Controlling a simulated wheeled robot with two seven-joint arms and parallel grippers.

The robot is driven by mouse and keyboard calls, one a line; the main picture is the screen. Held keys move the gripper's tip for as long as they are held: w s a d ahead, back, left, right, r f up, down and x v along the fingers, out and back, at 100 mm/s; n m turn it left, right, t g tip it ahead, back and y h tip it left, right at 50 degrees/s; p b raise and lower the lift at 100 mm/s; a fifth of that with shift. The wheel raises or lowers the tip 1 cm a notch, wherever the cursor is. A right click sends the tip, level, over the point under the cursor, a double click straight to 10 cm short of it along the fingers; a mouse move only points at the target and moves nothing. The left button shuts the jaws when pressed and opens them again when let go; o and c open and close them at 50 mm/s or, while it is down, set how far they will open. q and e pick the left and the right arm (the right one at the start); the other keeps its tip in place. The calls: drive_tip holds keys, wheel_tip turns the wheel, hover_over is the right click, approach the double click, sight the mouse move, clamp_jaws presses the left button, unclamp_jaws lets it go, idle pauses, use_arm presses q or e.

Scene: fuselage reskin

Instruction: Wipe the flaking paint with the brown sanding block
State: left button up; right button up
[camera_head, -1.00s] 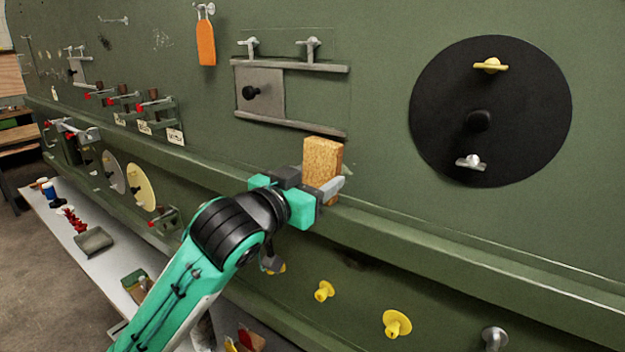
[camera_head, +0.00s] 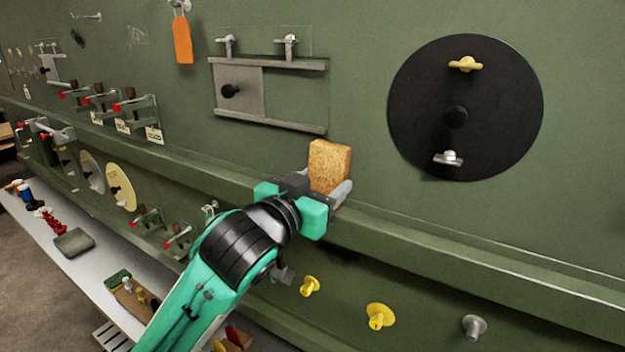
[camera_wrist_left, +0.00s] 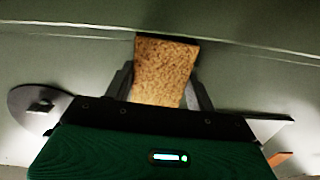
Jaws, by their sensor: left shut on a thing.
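The brown sanding block (camera_head: 330,166) is a speckled tan rectangular block. My left gripper (camera_head: 333,192) is shut on it and holds it upright in front of the green panel, near the long ledge. The block also shows in the left wrist view (camera_wrist_left: 165,72), between the two grey fingers. I cannot tell whether the block touches the panel. A faint pale, scratched patch (camera_head: 137,36) at the upper left of the panel may be the flaking paint. My right gripper is not in view.
The green panel carries a large black disc (camera_head: 465,108), a grey sliding plate (camera_head: 238,88) between rails and a hanging orange tag (camera_head: 183,40). Red-tipped clamps (camera_head: 130,106) and yellow knobs (camera_head: 380,316) stick out. A white bench (camera_head: 90,262) with tools stands below left.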

use_arm(q)
drive_tip(key=shift+s+d, duration=0.65)
drive_tip(key=shift+d, duration=0.35)
drive_tip(key=shift+r+p, duration=0.1)
drive_tip(key=shift+p, duration=0.2)
drive_tip(key=shift+w+a, duration=0.6)
drive_tip(key=shift+a, duration=0.2)
drive_tip(key=shift+w+a, duration=0.85)
drive_tip(key=shift+a, duration=0.3)
drive_tip(key=shift+w+a, duration=0.8)
drive_tip(key=shift+a, duration=0.35)
drive_tip(key=shift+s+d, duration=0.1)
drive_tip(key=shift+v, duration=2.95)
